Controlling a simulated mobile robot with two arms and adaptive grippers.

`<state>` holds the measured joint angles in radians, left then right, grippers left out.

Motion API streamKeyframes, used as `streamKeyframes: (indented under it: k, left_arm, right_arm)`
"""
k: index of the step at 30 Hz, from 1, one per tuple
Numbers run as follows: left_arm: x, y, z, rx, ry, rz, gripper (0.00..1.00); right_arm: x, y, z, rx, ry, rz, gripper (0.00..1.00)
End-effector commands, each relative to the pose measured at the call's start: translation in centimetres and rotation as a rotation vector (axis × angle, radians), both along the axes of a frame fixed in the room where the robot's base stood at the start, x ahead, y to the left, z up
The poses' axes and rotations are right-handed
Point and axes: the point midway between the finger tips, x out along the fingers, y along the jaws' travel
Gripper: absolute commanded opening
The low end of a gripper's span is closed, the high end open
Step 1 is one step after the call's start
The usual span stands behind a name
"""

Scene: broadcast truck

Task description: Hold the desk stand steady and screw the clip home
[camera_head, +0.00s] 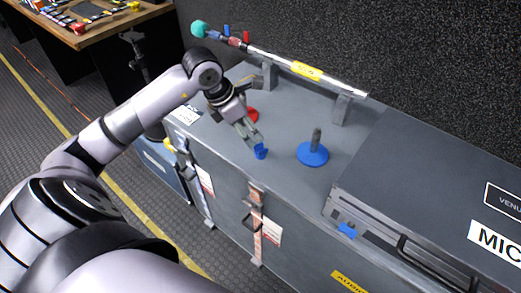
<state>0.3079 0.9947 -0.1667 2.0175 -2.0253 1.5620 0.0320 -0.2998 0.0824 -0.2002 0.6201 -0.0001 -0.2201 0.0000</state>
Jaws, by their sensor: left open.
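The desk stand (313,156) has a round blue base and a short grey upright post, and it stands on the grey case top. A small blue piece (261,152), perhaps the clip, is at the fingertips of my left gripper (254,141). The gripper points down and is open; I cannot tell whether its fingers touch the piece. The gripper is to the left of the stand, apart from it. A red thing (252,114) lies behind the gripper and is partly hidden by it. My right gripper is not in view.
A boom pole (307,71) with a yellow label rests on two grey supports along the back by the dark wall. A raised flat case (420,170) stands at the right. A wooden desk (110,25) is at the top left. The case top around the stand is clear.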

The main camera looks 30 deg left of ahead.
Motion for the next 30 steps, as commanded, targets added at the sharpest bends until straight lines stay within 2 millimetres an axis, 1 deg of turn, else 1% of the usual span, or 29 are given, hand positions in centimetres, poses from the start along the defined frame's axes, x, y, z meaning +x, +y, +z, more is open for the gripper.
streamKeyframes:
  k: [1,3,6,9,13,23,26,30]
  left_arm:
    - [0.3,-0.3,-1.1,-0.004,0.006,0.0,0.52]
    - [0.9,-0.6,-2.4,-0.005,0.003,0.001,0.52]
    - [1.5,-0.9,-4.2,-0.004,0.003,0.0,0.52]
    - [2.0,-1.0,-5.4,-0.003,0.001,0.0,0.52]
    - [2.3,-1.1,-6.1,0.0,0.0,0.0,0.52]
    - [2.4,-1.1,-6.3,0.0,0.0,0.0,0.52]
    - [2.8,-1.2,-7.0,-0.004,0.003,0.001,0.52]
    - [3.9,-1.2,-8.9,-0.004,0.003,0.0,0.52]
  right_arm:
    - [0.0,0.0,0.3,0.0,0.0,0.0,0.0]
    - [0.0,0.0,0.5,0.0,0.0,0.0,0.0]
    - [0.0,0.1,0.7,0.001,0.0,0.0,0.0]
    - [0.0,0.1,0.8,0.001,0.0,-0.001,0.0]
    - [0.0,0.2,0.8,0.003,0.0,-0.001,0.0]
    - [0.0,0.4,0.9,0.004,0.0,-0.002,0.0]
    - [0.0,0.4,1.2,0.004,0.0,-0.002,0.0]
    - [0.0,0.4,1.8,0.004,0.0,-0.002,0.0]
